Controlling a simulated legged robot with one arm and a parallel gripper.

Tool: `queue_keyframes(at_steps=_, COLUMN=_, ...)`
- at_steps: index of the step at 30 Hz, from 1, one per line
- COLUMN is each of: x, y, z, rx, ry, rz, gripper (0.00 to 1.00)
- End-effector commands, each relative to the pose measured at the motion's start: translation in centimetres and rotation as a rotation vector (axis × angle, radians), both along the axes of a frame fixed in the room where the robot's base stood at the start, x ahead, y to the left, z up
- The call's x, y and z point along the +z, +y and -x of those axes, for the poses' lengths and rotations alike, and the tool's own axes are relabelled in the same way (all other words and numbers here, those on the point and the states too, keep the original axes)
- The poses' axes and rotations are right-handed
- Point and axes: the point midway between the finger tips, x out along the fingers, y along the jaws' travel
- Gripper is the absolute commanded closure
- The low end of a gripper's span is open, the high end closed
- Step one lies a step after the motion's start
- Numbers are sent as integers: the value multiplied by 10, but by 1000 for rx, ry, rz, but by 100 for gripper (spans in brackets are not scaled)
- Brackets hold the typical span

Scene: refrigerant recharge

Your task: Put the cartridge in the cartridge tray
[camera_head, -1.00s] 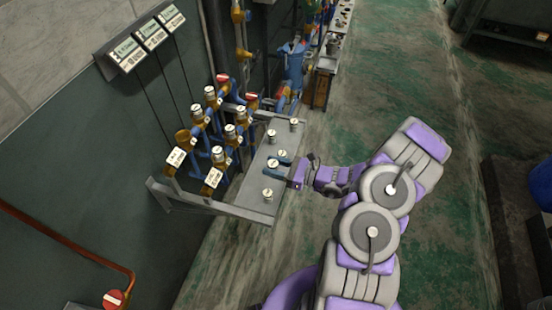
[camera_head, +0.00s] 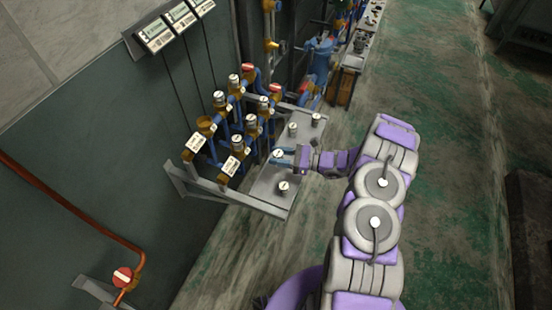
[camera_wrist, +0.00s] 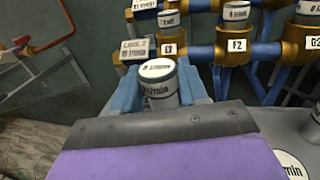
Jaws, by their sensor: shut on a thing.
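My gripper (camera_head: 284,157) is shut on a white and grey cartridge (camera_wrist: 158,84), which stands upright between its blue-grey fingers in the wrist view. The held cartridge also shows in the head view (camera_head: 278,154), above or on the grey shelf (camera_head: 262,194); I cannot tell whether it touches the surface. Other similar cartridges stand on this shelf, one at the near end (camera_head: 283,187) and two farther back (camera_head: 292,129). I cannot tell for sure whether this shelf is the cartridge tray. The underside of the held cartridge is hidden.
Blue pipes with brass fittings and labelled cartridges (camera_head: 238,131) stand left of the shelf, close to my gripper. Another cartridge top (camera_wrist: 290,166) shows at the lower right in the wrist view. A red-capped copper pipe (camera_head: 60,198) runs along the left wall. The floor at right is open.

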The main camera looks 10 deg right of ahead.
Motion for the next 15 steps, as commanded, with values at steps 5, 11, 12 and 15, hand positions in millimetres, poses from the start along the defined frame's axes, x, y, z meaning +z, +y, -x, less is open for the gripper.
queue_keyframes(at_steps=5, x=-2, y=3, z=-15, rx=0, ry=1, rz=0, gripper=95)
queue_keyframes(at_steps=11, x=-10, y=5, z=-25, rx=-1, ry=3, rz=-3, gripper=95)
queue_keyframes(at_steps=12, x=-17, y=5, z=-24, rx=-1, ry=5, rz=-3, gripper=95)
queue_keyframes(at_steps=15, x=-32, y=5, z=-24, rx=0, ry=2, rz=-2, gripper=95)
